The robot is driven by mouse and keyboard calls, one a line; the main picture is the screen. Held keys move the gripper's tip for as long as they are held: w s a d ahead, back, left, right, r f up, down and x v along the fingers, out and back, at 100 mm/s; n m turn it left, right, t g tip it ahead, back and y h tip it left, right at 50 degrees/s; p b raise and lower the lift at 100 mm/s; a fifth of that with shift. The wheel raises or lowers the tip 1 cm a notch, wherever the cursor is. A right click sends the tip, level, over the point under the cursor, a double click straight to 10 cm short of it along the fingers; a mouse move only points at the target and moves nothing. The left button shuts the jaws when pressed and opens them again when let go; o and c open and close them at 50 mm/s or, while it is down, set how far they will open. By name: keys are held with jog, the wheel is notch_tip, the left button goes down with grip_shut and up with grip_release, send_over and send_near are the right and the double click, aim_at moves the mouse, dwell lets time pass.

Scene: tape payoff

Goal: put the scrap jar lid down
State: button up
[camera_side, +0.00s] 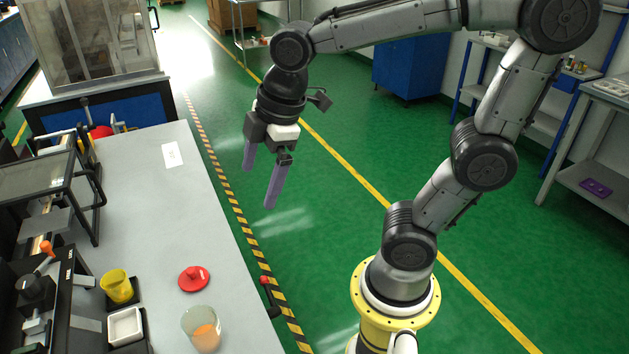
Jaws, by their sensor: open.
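The scrap jar lid (194,279) is a red disc with a small raised knob, lying on the grey table in the side view. The scrap jar (203,329), clear with orange contents, stands just in front of the lid, its top uncovered. My gripper (258,188) is open and empty, with its two purple-grey fingers spread apart. It hangs up and to the right of the lid, well clear of it, and shows against the green floor beyond the table's right edge.
A yellow cup (117,286) and a white square tray (125,326) stand left of the lid. Black machinery (45,300) fills the table's left side. A white card (173,155) lies farther back. The table middle (150,215) is clear.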

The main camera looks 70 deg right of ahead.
jog(key=s+d+f+m+t, duration=0.1)
jog(key=s+d+m+t, duration=0.1)
jog(key=s+m, duration=0.6)
jog(key=shift+s+d+m, duration=0.15)
jog(key=shift+s+m, duration=0.25)
jog(key=shift+m, duration=0.7)
